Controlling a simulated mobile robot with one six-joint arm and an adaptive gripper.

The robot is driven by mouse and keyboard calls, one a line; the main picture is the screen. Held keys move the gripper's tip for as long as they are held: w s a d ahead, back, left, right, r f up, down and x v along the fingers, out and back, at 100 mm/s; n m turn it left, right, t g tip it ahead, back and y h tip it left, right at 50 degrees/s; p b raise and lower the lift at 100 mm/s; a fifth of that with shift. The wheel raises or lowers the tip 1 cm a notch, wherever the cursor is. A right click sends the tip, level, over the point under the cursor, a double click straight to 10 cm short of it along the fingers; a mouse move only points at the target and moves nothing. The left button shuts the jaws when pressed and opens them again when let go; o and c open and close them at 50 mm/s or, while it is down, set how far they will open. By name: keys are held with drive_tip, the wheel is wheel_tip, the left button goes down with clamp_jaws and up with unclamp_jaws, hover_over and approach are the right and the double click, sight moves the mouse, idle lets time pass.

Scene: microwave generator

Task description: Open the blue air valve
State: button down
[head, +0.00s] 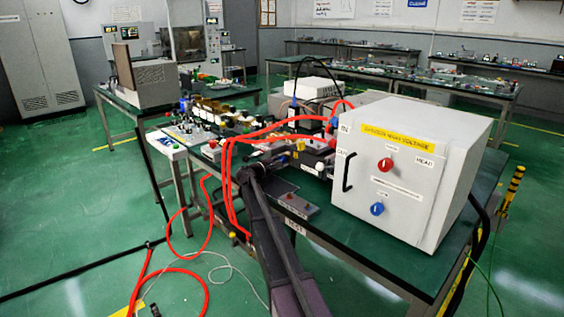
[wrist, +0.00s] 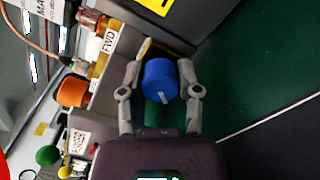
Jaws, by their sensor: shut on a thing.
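The blue air valve (wrist: 159,80) is a round blue knob with a pale mark on its face, in the middle of the wrist view. My gripper (wrist: 160,68) has one grey finger on each side of the knob and is shut on it. The knob's far side and its mount are mostly hidden. In the head view my arm reaches from the bottom edge to the front of the green bench (head: 385,262). The held valve cannot be made out there.
An orange knob (wrist: 72,91) and a FWD label (wrist: 109,54) are left of the valve. A large white cabinet (head: 400,150) with a red knob (head: 385,164) and another blue knob (head: 377,209) stands on the bench. Red hoses (head: 228,170) hang beside my arm.

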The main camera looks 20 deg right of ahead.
drive_tip(key=shift+n, duration=1.4)
drive_tip(key=shift+d, duration=0.1)
drive_tip(key=shift+c, duration=1.5)
unclamp_jaws()
drive_tip(key=shift+w, duration=0.1)
drive_tip(key=shift+m, duration=0.4)
